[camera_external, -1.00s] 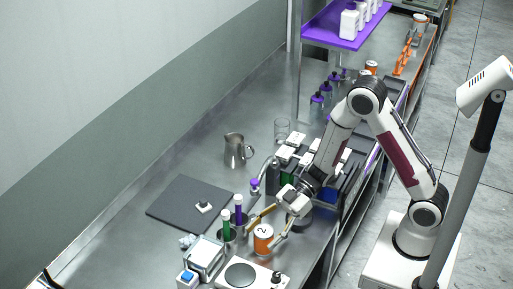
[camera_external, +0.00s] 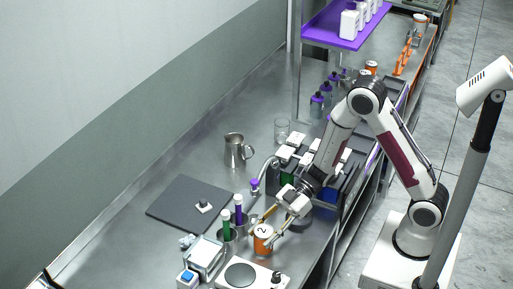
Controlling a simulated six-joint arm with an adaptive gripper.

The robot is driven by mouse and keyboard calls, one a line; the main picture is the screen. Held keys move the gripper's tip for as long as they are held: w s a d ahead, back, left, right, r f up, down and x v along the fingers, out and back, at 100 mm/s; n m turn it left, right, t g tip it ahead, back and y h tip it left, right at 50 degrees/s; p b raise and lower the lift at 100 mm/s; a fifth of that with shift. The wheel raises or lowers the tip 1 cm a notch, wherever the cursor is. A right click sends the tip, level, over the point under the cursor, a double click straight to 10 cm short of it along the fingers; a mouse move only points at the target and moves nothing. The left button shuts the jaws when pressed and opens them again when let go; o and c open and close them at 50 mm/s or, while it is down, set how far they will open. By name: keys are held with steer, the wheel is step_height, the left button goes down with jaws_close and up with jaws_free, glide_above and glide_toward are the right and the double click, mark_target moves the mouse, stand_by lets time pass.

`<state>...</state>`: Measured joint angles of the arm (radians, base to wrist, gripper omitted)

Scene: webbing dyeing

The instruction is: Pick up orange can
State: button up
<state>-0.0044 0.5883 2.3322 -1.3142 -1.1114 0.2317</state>
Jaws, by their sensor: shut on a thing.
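The gripper is shut on the can. Whether the can's base touches the bench is hard to tell.
A hot plate (camera_external: 245,275) and a small balance (camera_external: 205,254) lie close in front. A dark mat (camera_external: 185,204) and a metal pitcher (camera_external: 236,151) are farther left and back. Another orange can (camera_external: 371,67) stands far back.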

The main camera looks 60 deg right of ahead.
steer(key=shift+r, duration=0.2)
steer(key=shift+r, duration=4.8)
